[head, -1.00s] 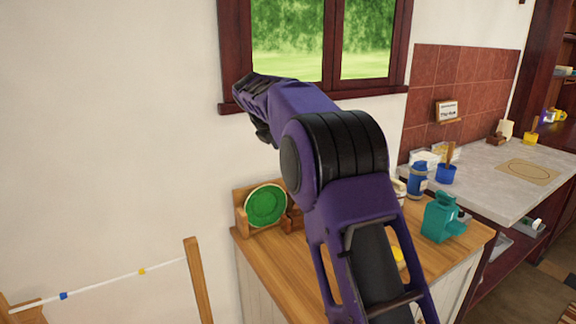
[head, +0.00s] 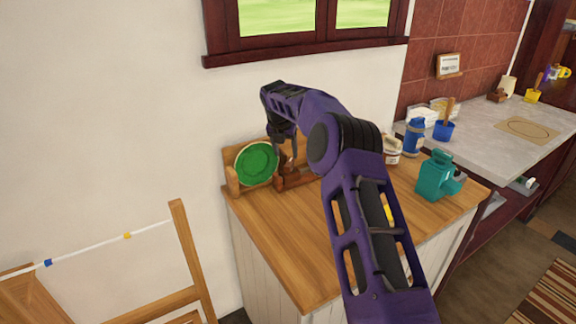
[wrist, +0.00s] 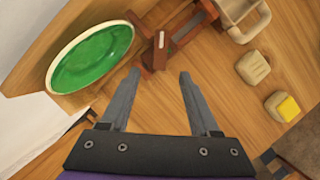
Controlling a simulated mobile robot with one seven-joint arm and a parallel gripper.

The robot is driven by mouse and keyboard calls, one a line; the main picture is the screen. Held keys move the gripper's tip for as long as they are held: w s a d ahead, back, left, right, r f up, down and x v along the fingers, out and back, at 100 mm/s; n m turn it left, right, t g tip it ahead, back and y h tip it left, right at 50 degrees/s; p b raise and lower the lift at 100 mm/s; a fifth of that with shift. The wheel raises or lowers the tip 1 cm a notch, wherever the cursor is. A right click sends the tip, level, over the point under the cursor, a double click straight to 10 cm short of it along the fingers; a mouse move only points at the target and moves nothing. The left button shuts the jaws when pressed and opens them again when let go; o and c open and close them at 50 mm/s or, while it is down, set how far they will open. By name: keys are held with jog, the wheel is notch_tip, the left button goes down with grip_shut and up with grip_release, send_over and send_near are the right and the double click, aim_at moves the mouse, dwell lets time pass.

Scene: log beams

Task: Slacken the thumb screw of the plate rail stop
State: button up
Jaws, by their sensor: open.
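A green plate (head: 256,163) stands upright in a wooden plate rail (head: 231,180) against the wall; the plate also shows in the wrist view (wrist: 90,55). A reddish-brown wooden stop (wrist: 153,58) is beside the plate, with a small pale upright piece (wrist: 161,40) that may be its thumb screw; I cannot tell for sure. My gripper (wrist: 160,74) is open and empty, its fingers pointing toward the stop, with the stop showing just beyond and between the fingertips. In the head view my gripper (head: 284,150) hangs just right of the plate and partly hides the stop.
On the wooden counter (head: 290,235) are a teal object (head: 436,177) and a jar (head: 391,150) to the right. In the wrist view, two pale blocks (wrist: 253,67) (wrist: 286,107), one with a yellow top, and a beige holder (wrist: 243,18) lie to the right.

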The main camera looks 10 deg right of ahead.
aim_at(288, 164)
jog(key=x, duration=0.8)
jog(key=shift+w+f, duration=0.1)
grip_shut()
